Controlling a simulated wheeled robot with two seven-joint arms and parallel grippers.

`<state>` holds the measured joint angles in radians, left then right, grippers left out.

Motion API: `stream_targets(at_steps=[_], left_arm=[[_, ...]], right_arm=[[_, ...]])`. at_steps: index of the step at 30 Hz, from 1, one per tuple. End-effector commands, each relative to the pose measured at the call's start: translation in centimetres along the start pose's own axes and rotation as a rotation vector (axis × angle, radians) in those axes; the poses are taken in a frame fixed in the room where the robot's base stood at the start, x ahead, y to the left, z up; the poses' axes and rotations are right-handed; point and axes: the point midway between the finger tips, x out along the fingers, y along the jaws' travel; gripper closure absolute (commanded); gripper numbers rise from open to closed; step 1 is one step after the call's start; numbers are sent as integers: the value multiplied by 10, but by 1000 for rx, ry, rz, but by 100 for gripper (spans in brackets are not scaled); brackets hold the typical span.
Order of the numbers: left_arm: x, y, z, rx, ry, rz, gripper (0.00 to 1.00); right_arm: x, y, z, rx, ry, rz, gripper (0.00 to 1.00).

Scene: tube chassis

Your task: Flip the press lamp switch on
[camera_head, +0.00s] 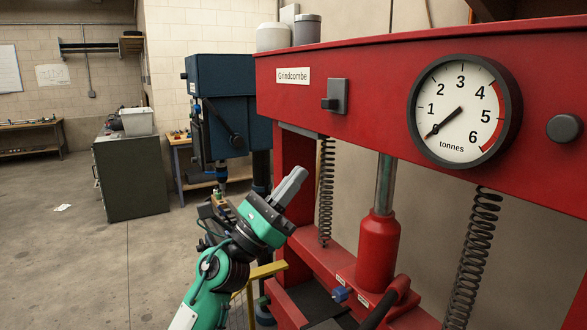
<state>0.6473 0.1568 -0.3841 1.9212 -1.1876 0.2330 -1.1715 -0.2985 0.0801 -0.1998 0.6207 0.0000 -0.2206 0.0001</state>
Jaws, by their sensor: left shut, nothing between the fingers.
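The press lamp switch (336,97) is a grey plate with a dark toggle, on the front of the red press's upper beam, right of the "Grindcombe" label. The toggle sticks out at the plate's lower left; I cannot tell clearly whether it is on or off. My left gripper (300,173) is shut and empty. Its grey fingers point up and right, and in the picture it is below and left of the switch, apart from it. My right gripper is not in view.
The red press beam (390,82) carries a round gauge (465,110) and a dark knob (564,128). Below hang two springs (326,190) beside a red bottle jack (378,250). A blue machine (228,90) stands behind my gripper. A green cabinet (130,178) stands left; the floor there is mostly clear.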

Motion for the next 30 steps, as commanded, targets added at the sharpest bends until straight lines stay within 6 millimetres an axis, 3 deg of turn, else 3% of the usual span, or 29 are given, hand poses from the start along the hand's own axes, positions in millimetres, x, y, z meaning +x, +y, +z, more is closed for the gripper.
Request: stream_targets(at_steps=[1, 10, 18, 30], left_arm=[[16, 0, 5, -3, -2, -1, 100], [81, 0, 5, -4, -1, 0, 100], [96, 0, 24, -1, 0, 1, 100], [100, 0, 28, -2, 0, 1, 100]], right_arm=[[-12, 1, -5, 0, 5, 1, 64], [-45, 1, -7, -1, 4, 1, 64], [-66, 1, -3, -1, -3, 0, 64], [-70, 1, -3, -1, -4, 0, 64]])
